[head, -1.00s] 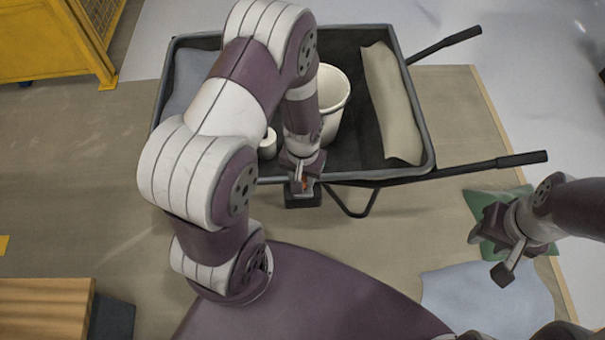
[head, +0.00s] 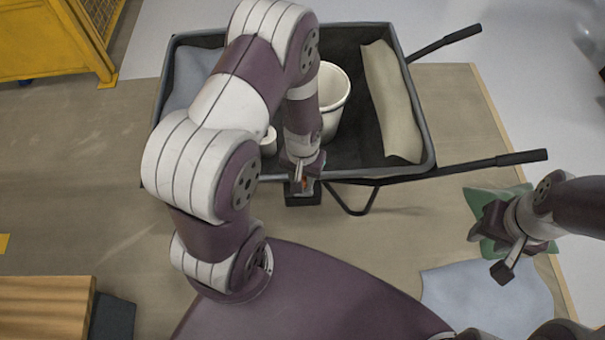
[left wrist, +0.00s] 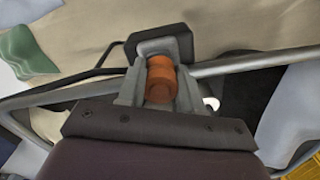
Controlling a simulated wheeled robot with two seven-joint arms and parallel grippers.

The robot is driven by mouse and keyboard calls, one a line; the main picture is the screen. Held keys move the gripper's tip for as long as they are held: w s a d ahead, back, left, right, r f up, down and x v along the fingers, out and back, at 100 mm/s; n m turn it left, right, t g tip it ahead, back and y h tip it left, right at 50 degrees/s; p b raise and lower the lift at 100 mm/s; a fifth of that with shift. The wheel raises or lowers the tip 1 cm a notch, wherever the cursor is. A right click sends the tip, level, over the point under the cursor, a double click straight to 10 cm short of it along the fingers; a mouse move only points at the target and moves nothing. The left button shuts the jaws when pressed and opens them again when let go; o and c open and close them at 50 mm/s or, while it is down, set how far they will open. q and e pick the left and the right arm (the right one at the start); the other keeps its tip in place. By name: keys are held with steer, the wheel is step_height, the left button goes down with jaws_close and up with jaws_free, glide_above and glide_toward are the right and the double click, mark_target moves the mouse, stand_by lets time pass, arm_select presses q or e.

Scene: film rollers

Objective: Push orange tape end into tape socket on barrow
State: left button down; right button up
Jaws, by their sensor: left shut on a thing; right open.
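My left gripper (head: 303,184) reaches down at the near rim of the barrow (head: 430,150). It is shut on the orange tape end (left wrist: 160,80), which shows between its fingers in the left wrist view; in the head view only a speck of orange shows. The dark tape socket (head: 303,198) is a block at the barrow's near edge, just beyond the fingertips; it also shows in the left wrist view (left wrist: 181,38). I cannot tell how far the tape end is inside it. My right gripper (head: 488,257) is open and empty at the right.
In the barrow are a white bucket (head: 333,100), a small white roll (head: 268,142), a beige sack (head: 390,100) and a blue-grey cloth (head: 193,72). A green cloth (head: 480,200) and a pale blue cloth (head: 490,300) lie right. A wooden box (head: 45,305) stands front left.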

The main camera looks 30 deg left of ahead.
arm_select(q)
steer(key=shift+f, duration=0.2)
steer(key=c, duration=0.7)
jaws_free()
steer(key=shift+o, duration=0.2)
step_height(320, 180, up, 12)
steer(key=p, duration=0.3)
steer(key=shift+f, duration=0.1)
steer(key=shift+r, duration=0.5)
steer(key=s+d+r+m+p, duration=0.1)
steer(key=s+r+p, duration=0.1)
steer(key=r+p, duration=0.4)
steer(key=s+d+r+m+t+p, duration=0.1)
steer(key=r+p, duration=0.5)
steer(key=r, duration=0.8)
steer(key=shift+s+d+r, duration=0.2)
steer(key=shift+s+r, duration=0.2)
steer(key=shift+s, duration=0.2)
